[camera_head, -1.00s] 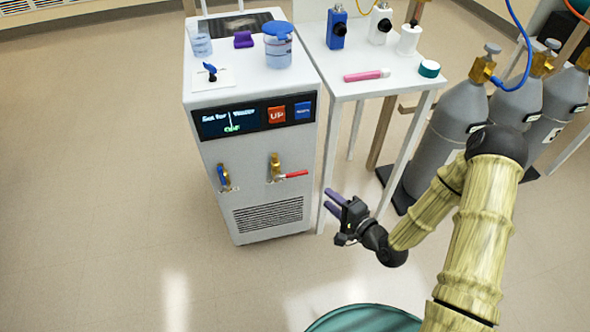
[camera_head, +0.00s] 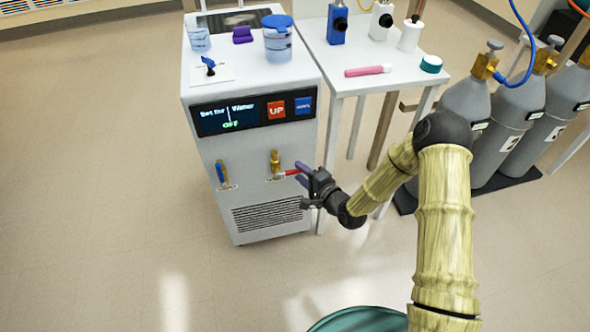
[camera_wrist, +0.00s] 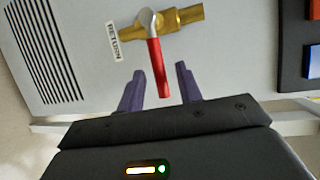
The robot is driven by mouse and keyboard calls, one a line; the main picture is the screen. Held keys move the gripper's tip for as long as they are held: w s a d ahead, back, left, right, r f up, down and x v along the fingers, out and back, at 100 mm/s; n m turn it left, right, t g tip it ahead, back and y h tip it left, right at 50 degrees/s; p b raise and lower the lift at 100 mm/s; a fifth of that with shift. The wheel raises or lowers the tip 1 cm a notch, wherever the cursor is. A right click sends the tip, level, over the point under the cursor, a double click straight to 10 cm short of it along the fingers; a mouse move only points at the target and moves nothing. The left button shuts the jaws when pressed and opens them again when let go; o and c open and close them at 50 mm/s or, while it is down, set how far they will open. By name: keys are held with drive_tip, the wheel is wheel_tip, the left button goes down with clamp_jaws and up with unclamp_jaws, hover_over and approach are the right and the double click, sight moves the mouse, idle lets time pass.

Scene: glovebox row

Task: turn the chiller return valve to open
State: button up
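The chiller return valve is a brass fitting (camera_head: 275,163) low on the chiller's front, with a red lever handle (camera_head: 290,173) pointing right, across the pipe. In the wrist view the red handle (camera_wrist: 158,68) runs from the brass body (camera_wrist: 178,20), beside a label reading RETURN (camera_wrist: 113,40). My gripper (camera_head: 301,174) is at the handle's free end. In the wrist view its two purple fingers (camera_wrist: 160,88) are apart, one on each side of the handle's tip, with gaps visible. Contact with the handle does not show.
A second valve with a blue handle (camera_head: 220,173) is on the left of the chiller front (camera_head: 250,150). A white table (camera_head: 345,85) and its legs stand close on the right. Grey gas cylinders (camera_head: 510,120) stand further right. The floor in front is clear.

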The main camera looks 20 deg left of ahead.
sight(300, 172)
drive_tip(key=shift+b+x, duration=0.3)
drive_tip(key=shift+x, duration=1.6)
clamp_jaws()
